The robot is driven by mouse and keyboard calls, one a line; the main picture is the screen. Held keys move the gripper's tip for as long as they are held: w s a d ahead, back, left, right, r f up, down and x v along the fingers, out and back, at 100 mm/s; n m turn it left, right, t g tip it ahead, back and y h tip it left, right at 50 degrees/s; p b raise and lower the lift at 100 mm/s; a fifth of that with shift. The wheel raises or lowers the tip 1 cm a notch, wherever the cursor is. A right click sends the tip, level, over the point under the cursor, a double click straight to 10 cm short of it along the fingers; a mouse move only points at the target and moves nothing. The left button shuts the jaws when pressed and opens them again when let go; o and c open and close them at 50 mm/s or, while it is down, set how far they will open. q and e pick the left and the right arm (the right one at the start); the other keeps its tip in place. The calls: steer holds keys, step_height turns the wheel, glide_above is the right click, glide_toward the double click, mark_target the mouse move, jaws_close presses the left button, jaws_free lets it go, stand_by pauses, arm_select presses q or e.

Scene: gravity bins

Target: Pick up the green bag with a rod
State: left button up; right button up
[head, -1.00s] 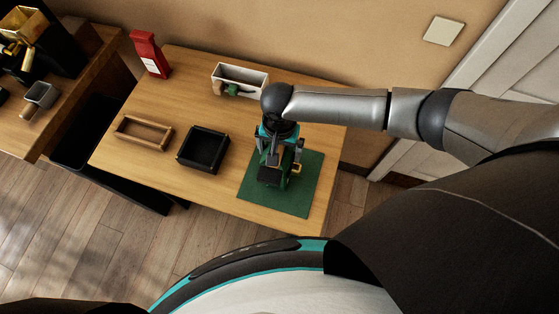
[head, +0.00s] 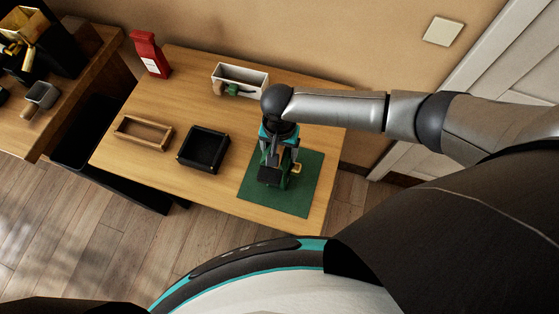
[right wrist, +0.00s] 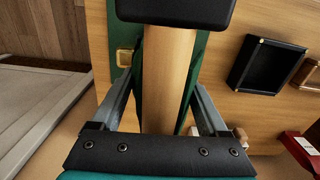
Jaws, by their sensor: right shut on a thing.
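My right gripper (head: 276,164) is low over the green mat (head: 306,192) at the table's right end. In the right wrist view its two fingers (right wrist: 165,100) are closed in on both sides of a thick, pale wood-coloured rod (right wrist: 168,75). A black block (right wrist: 175,10) covers the rod's far end in that view. In the head view the gripper hides most of what it holds, and dark green shows around it. I cannot clearly tell bag from mat there. My left gripper is not in view.
A black tray (head: 225,152) and a wooden tray (head: 128,126) stand left of the mat. A white bin (head: 262,78) holding a green thing (head: 234,89) and a red bag (head: 148,52) stand along the back. A small gold-coloured thing (head: 296,170) is beside the gripper.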

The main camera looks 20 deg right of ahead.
jaws_close()
steer(key=shift+w+r, duration=0.1)
steer(key=shift+r, duration=0.05)
stand_by(0.4)
step_height(320, 180, up, 20)
steer(key=p, duration=0.1)
steer(key=shift+r, duration=0.2)
steer(key=shift+o, duration=2.4)
jaws_free()
jaws_close()
